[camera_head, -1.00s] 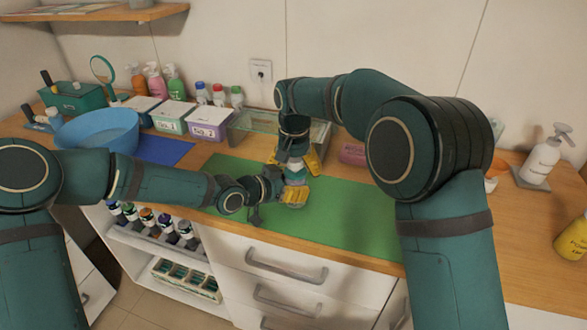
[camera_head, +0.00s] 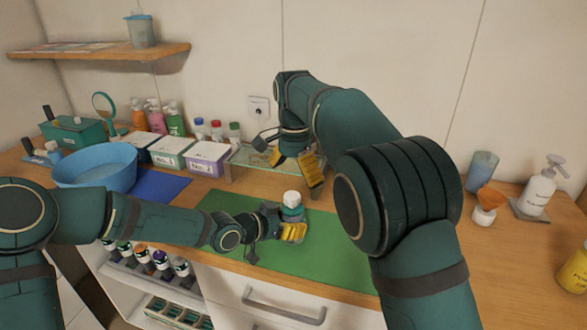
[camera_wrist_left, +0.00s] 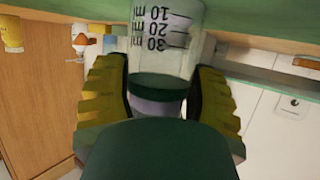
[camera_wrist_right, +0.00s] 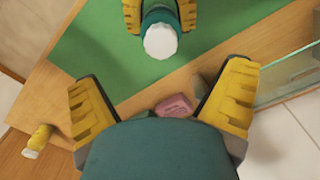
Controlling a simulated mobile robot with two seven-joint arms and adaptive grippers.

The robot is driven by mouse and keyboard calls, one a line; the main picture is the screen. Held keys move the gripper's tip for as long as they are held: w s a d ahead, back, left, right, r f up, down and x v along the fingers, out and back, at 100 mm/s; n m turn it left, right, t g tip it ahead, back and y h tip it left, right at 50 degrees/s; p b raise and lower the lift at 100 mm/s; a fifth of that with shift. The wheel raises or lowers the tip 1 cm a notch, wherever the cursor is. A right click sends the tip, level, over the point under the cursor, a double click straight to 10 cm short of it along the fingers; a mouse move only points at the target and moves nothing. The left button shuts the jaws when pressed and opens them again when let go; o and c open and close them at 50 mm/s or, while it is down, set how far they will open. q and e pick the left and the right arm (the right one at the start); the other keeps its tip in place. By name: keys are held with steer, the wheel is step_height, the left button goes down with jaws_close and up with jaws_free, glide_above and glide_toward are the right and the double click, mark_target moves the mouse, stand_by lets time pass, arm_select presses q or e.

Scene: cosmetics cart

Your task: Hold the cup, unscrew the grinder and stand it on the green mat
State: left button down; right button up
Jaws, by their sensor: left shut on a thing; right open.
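The measuring cup (camera_wrist_left: 167,38), clear with ml marks, shows in the left wrist view, with a dark green band (camera_wrist_left: 160,86) at one end. My left gripper (camera_head: 284,220) is shut around it, low over the green mat (camera_head: 228,203); I cannot tell whether the cup touches the mat. The grinder's white top (camera_head: 292,198) and teal collar point up above the left fingers; the white top (camera_wrist_right: 160,40) also shows in the right wrist view. Whether the grinder is still screwed to the cup cannot be told. My right gripper (camera_head: 292,165) is open and empty, above and behind the grinder.
A glass stand (camera_head: 252,158) is behind the mat. Labelled boxes (camera_head: 207,158) and a blue bowl (camera_head: 95,168) stand left. A blue tumbler (camera_head: 482,170), an orange funnel (camera_head: 490,199) and a pump bottle (camera_head: 540,190) stand right. A pink bar (camera_wrist_right: 175,106) lies behind the mat. The mat's right part is clear.

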mark_target(294, 194)
arm_select(q)
steer(key=shift+f, duration=0.1)
arm_select(e)
steer(key=shift+s+a+r+m, duration=0.1)
steer(key=shift+a+r+m, duration=0.1)
steer(key=shift+r+m, duration=0.8)
step_height(294, 194, down, 12)
steer(key=shift+s+d, duration=0.1)
steer(key=c, duration=1.4)
steer(key=o, duration=1.3)
steer(key=shift+r, duration=0.1)
steer(key=shift+r, duration=2.15)
